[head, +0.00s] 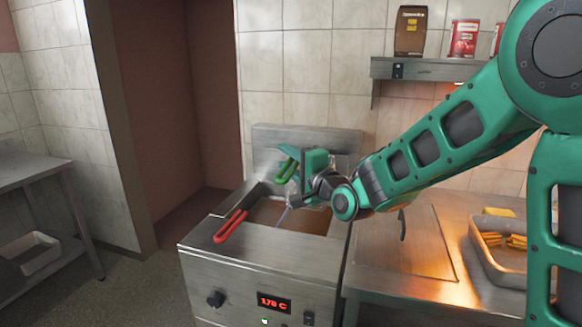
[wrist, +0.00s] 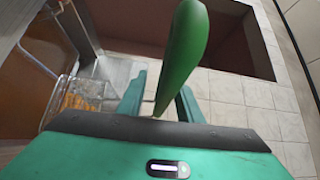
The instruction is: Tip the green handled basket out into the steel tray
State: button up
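The green handle (head: 287,166) of the basket stands raised and tilted above the fryer, at my gripper (head: 312,170). In the wrist view the green handle (wrist: 182,55) rises from between the fingers of my gripper (wrist: 158,98), which appear closed around its narrow end. A wire basket (wrist: 78,100) with yellow-orange pieces shows at the left of the wrist view. In the head view my gripper and wrist hide most of the green handled basket. The steel tray (head: 484,262) sits on the counter at the right, with yellow fries inside.
The fryer (head: 255,270) has brown oil and a red handle (head: 231,226) lying over its front left rim. A flat steel counter (head: 400,250) lies between fryer and tray. A wall shelf (head: 430,69) holds packages and a can. A side table (head: 25,168) stands far left.

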jog(key=shift+w+a, duration=0.3)
jog(key=shift+w, duration=0.2)
grip_shut()
jog(key=shift+r, duration=0.1)
notch_tip(320, 180, up, 5)
jog(key=shift+f, duration=0.15)
dwell(0.5)
jog(key=shift+s, duration=0.1)
jog(key=shift+s+a, duration=0.3)
jog(key=shift+s, duration=0.45)
jog(key=shift+s+a, duration=0.25)
jog(key=shift+s, duration=0.55)
jog(key=shift+s+a, duration=0.3)
jog(key=shift+s, duration=0.45)
